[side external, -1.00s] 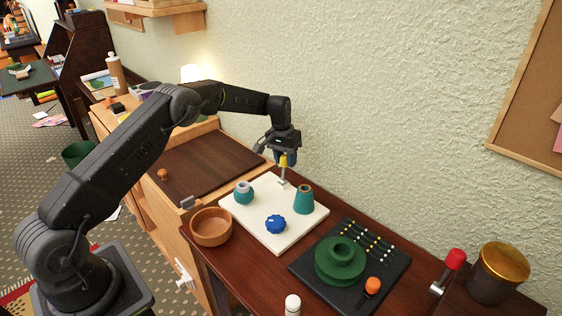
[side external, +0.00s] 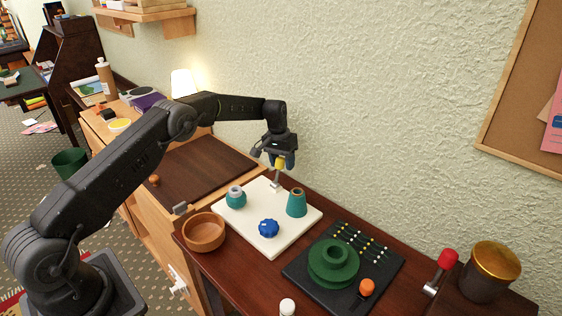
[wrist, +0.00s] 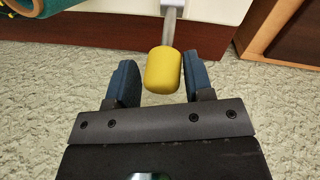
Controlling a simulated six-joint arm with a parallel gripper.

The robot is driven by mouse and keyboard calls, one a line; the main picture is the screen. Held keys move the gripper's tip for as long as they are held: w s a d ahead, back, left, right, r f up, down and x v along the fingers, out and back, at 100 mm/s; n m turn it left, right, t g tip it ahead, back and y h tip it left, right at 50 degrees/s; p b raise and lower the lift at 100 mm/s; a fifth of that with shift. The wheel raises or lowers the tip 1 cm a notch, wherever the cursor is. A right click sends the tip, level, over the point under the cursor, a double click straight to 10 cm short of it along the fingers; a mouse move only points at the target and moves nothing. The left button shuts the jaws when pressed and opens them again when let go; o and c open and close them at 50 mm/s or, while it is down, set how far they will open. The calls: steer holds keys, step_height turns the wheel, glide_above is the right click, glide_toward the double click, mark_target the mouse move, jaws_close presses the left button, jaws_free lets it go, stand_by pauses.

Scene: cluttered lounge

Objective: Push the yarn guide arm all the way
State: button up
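The yarn guide arm is a thin metal lever with a yellow knob (side external: 280,163), rising from the back edge of a white board (side external: 248,236). In the wrist view the yellow knob (wrist: 163,70) sits between my two blue fingers, near their tips, with its metal stem leading away at the top. My gripper (side external: 276,161) is above the back of the board, pointing down at the knob. In the wrist view my gripper (wrist: 162,80) is open, with narrow gaps beside the knob. I cannot tell exactly how far the lever leans.
On the board stand a teal cone (side external: 297,204), a teal round piece with a grey top (side external: 236,198) and a blue knob (side external: 269,228). A wooden bowl (side external: 204,232) is left; a black panel with a green spool (side external: 333,264) is right. The textured wall (side external: 390,120) is close behind.

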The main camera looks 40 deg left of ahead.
steer(key=shift+o, duration=0.9)
steer(key=shift+a, duration=0.1)
steer(key=shift+r, duration=0.2)
step_height(320, 180, up, 13)
steer(key=a, duration=0.1)
steer(key=shift+s+a+r, duration=0.15)
steer(key=shift+s+a, duration=0.1)
steer(key=shift+a, duration=0.1)
steer(key=shift+c, duration=0.4)
